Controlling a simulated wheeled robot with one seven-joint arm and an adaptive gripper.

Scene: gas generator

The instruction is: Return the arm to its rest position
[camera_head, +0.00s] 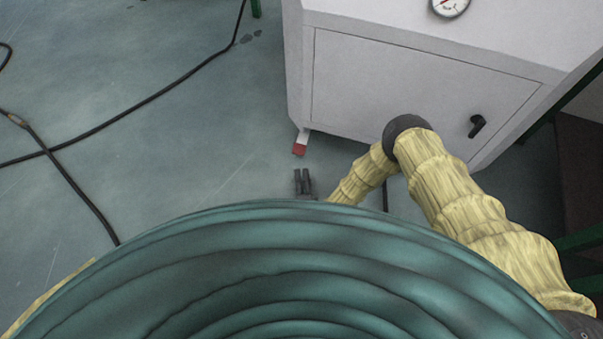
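My arm (455,195) is covered in a yellow, wrinkled sleeve with dark joints. It rises from the lower right to a dark elbow in front of the white cabinet, then bends back down towards my body. My gripper (303,174) shows as two small dark fingers pointing up in the picture, just above the edge of my teal body cover. A thin gap shows between the fingers, but how wide they stand is too small to judge. Nothing is seen held in them. The gripper's base and wrist are hidden behind the teal cover.
A white cabinet (400,85) with a black handle (477,126) and a gauge (450,7) stands ahead, close behind my elbow in the picture. Its foot has a red end (299,150). Black cables (130,118) lie on the grey-green floor at left, otherwise mostly clear.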

